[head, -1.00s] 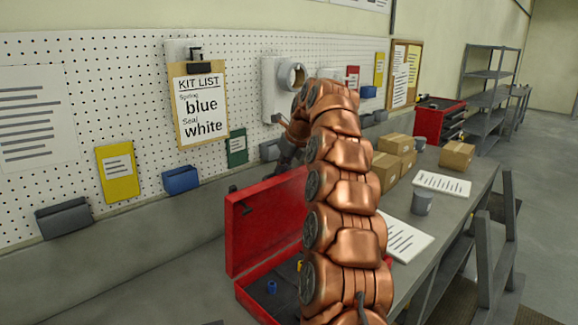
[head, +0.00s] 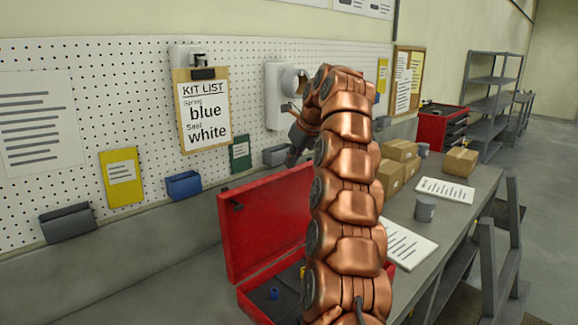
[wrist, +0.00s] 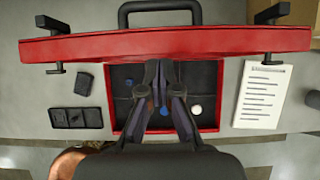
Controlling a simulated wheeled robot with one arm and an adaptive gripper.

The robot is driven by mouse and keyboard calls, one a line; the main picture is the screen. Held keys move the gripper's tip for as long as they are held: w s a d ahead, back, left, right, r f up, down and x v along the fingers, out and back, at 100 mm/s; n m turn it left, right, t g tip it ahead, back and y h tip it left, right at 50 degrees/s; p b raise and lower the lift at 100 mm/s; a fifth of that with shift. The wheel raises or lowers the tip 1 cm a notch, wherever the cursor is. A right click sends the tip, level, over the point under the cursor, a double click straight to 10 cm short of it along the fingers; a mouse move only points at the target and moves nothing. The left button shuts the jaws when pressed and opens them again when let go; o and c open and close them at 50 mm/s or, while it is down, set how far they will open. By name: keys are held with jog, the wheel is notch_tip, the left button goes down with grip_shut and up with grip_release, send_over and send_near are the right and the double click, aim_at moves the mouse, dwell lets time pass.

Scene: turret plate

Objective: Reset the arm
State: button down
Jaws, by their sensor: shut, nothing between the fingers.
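My copper arm rises through the middle of the head view and bends over at its top. My gripper (head: 293,160) hangs down on the left of the bend, just above the raised lid of the red toolbox (head: 262,222). In the wrist view my gripper (wrist: 163,68) has its fingers together and empty, above the open toolbox (wrist: 230,42). A blue piece (wrist: 164,111) and a white round piece (wrist: 196,110) lie in the box beyond the fingers. The blue piece (head: 274,293) also shows in the head view. My arm hides part of the box.
A pegboard with a kit-list clipboard (head: 203,112) stands behind the bench. Cardboard boxes (head: 398,150), a grey cup (head: 425,208) and paper sheets (head: 408,243) lie to the right. A dark tray (wrist: 76,117) and a dark block (wrist: 84,83) sit beside the toolbox.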

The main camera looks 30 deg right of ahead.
jog(key=shift+v, duration=0.95)
jog(key=shift+a, duration=0.15)
jog(key=s+a+f+n+g, duration=0.2)
jog(key=s+a+f+n, duration=0.1)
jog(key=s+a+n, duration=0.55)
jog(key=s+a+f+n+g, duration=0.2)
jog(key=s+a+f+n, duration=0.2)
jog(key=s+a+n, duration=0.45)
jog(key=s+f+n+g, duration=0.1)
jog(key=s+f+n, duration=0.4)
jog(key=s, duration=0.5)
jog(key=s+a+f+n+g+h+b, duration=0.1)
jog(key=s+f+n, duration=0.4)
jog(key=s, duration=0.6)
jog(key=s+a+f+n+g, duration=0.1)
jog(key=s+f+n, duration=0.4)
jog(key=s, duration=0.6)
notch_tip(320, 180, down, 3)
jog(key=shift+a+r+n+h, duration=0.15)
jog(key=shift+a+n+h, duration=0.15)
jog(key=shift+h, duration=0.1)
